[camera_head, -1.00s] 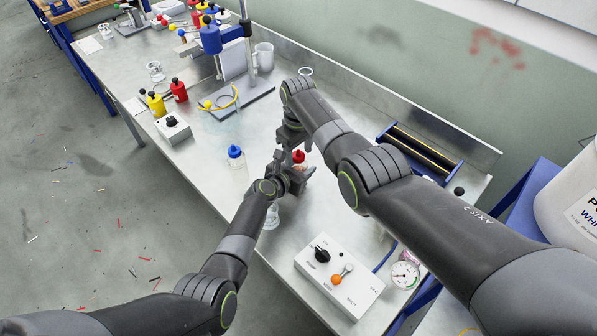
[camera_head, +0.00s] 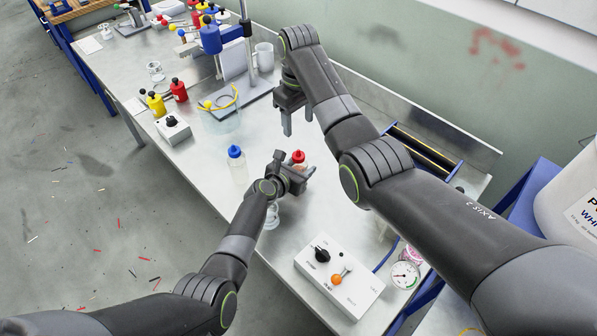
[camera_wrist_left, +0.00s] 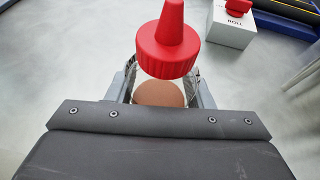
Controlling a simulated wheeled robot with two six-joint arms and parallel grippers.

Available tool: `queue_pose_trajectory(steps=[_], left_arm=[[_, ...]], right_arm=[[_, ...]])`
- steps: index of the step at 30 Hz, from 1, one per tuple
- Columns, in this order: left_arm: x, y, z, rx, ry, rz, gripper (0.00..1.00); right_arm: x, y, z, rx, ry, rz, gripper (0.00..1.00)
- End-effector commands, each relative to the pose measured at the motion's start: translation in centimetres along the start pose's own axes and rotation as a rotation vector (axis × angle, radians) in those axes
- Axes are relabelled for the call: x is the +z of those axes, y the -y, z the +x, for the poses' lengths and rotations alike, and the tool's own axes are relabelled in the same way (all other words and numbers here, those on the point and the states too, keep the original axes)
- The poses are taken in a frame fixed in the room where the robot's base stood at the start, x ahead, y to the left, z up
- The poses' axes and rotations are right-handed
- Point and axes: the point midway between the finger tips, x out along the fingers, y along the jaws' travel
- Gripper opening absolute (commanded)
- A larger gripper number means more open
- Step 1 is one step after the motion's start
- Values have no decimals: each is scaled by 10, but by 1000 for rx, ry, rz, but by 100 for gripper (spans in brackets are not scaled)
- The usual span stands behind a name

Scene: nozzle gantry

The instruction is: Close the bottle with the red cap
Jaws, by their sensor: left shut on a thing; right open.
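The red cap (camera_head: 298,156) sits at the top of the bottle held in my left gripper (camera_head: 303,173). The left wrist view shows the pointed red cap (camera_wrist_left: 168,48) from above, over the bottle's brownish-orange body (camera_wrist_left: 158,94) between the two jaws. The cap looks upright and on the bottle's mouth; how tightly it sits cannot be told. The bottle's lower part is hidden by the gripper. My right gripper (camera_head: 298,122) is open and empty, pointing down, behind the bottle and apart from it.
A clear bottle with a blue cap (camera_head: 236,158) stands left of my left gripper. A glass vessel (camera_head: 271,216) is partly behind my left arm. A white control box (camera_head: 340,284) is at the front, a stand (camera_head: 243,98) at the back. A white box marked ROLL (camera_wrist_left: 229,29) shows in the wrist view.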

Motion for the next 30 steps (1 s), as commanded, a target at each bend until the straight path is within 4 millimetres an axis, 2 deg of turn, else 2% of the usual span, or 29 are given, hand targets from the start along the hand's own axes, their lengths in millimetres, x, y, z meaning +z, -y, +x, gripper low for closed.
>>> queue_pose_trajectory(steps=[11, 12, 17, 26, 30], left_arm=[[0, 0, 0, 0, 0, 0, 0], [0, 0, 0, 0, 0, 0, 51], [0, 0, 0, 0, 0, 0, 72], [0, 0, -1, 0, 0, 0, 72], [1, 0, -9, 1, 0, -1, 72]], right_arm=[[0, 0, -6, 0, 1, 0, 56], [0, 0, -6, 0, 1, 0, 56], [0, 0, -6, 0, 1, 0, 56], [0, 0, -6, 0, 1, 0, 56], [0, 0, -12, 0, 0, 0, 56]])
